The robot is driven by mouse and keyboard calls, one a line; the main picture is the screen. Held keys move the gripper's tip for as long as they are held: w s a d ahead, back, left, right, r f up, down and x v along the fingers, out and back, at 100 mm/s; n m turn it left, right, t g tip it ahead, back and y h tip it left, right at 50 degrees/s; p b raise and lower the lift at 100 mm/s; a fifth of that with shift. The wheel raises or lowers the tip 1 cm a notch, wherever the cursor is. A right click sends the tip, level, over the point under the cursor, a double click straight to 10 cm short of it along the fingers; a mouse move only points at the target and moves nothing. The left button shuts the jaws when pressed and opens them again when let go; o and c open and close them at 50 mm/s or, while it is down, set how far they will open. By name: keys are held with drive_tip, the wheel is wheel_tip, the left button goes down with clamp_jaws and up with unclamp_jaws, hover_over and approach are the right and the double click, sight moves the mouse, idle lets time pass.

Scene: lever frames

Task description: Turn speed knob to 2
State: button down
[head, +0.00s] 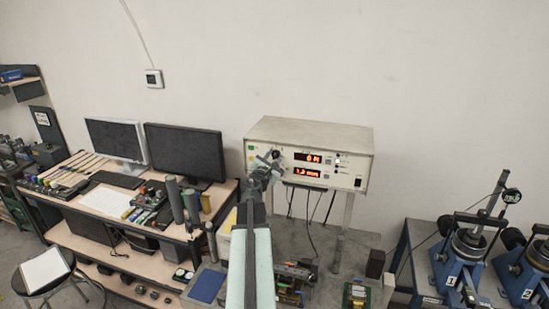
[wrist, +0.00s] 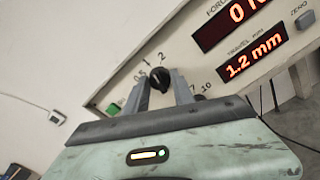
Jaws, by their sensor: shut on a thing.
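The speed knob (wrist: 158,76) is a black dial on the cream front panel of the control box, in the wrist view. Printed numbers around it include 0.5, 1, 2, 7 and 10. My gripper (wrist: 159,88) has its two grey fingers on either side of the knob and is shut on it. Which number the knob points to is hard to tell, as the fingers cover part of the dial. In the head view my gripper (head: 267,166) is at the left part of the control box (head: 318,133), and the knob cannot be made out there.
Red displays on the box read about 1.2 mm below and a partly cut-off value above. A green button (wrist: 112,109) is left of the knob. A desk with two monitors (head: 184,153) stands left. Blue machines (head: 463,262) stand right.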

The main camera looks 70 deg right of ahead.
drive_tip(key=m, duration=0.5)
drive_tip(key=shift+a+m, duration=0.1)
drive_tip(key=shift+m, duration=0.3)
drive_tip(key=shift+s+f+m, duration=0.1)
drive_tip(key=shift+m, duration=0.2)
drive_tip(key=c, duration=1.1)
unclamp_jaws()
drive_tip(key=shift+o, duration=0.2)
drive_tip(key=a, duration=0.7)
drive_tip(key=shift+s+a, duration=0.2)
drive_tip(key=shift+a, duration=0.2)
